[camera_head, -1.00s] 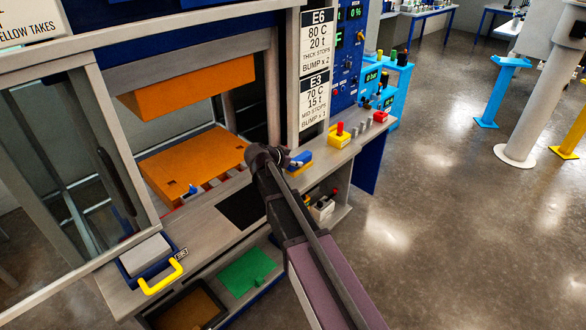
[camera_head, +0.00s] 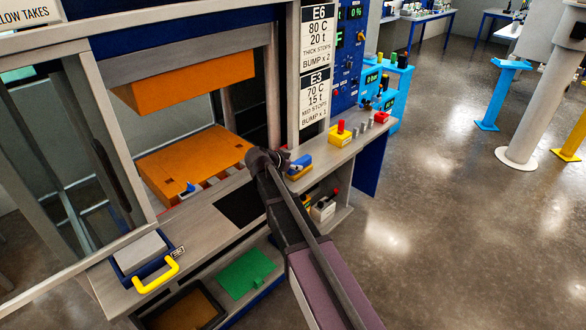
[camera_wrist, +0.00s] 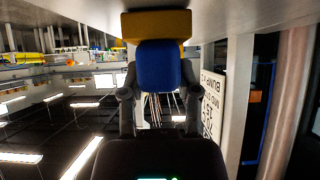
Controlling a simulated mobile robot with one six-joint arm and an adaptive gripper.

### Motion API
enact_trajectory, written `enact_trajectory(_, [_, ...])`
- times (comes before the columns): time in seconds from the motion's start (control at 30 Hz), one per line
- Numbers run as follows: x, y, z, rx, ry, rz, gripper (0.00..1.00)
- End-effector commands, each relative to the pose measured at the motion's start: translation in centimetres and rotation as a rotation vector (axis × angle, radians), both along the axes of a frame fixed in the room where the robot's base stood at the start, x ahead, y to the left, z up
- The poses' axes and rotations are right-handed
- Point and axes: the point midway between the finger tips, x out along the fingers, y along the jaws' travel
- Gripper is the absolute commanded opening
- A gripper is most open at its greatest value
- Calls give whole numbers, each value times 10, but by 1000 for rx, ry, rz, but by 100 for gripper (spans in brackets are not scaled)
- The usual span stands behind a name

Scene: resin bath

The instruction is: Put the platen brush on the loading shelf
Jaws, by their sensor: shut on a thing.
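The platen brush (camera_head: 300,168), a blue block on a yellow block, is at the end of my arm in the head view. In the wrist view the brush's blue part (camera_wrist: 158,66) sits between the fingers of my gripper (camera_wrist: 160,92), which is shut on it. Its yellow part lies beyond, close against a grey surface. The loading shelf (camera_head: 205,225) is the grey ledge along the front of the press. The brush is over or on this ledge's right part; I cannot tell if it touches. My fingers are mostly hidden in the head view.
A dark mat (camera_head: 240,204) lies on the ledge left of my gripper. A yellow box with a red button (camera_head: 341,133) stands to the right. A blue tray with a yellow handle (camera_head: 155,276) is at the left end. Orange platens (camera_head: 190,160) are behind.

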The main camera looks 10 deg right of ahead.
Motion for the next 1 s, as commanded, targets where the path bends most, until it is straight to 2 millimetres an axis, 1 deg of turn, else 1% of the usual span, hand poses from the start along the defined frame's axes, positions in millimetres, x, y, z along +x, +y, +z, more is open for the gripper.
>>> enact_trajectory(0.2, [0,0,1,0,0,0,0])
enact_trajectory(0.37, [0,0,-3,0,0,0,0])
enact_trajectory(0.4, [0,0,-3,0,0,0,48])
enact_trajectory(0.47, [0,0,-2,0,0,0,66])
enact_trajectory(0.5, [0,0,-2,0,0,0,76])
enact_trajectory(1.0, [0,0,-1,0,0,0,76])
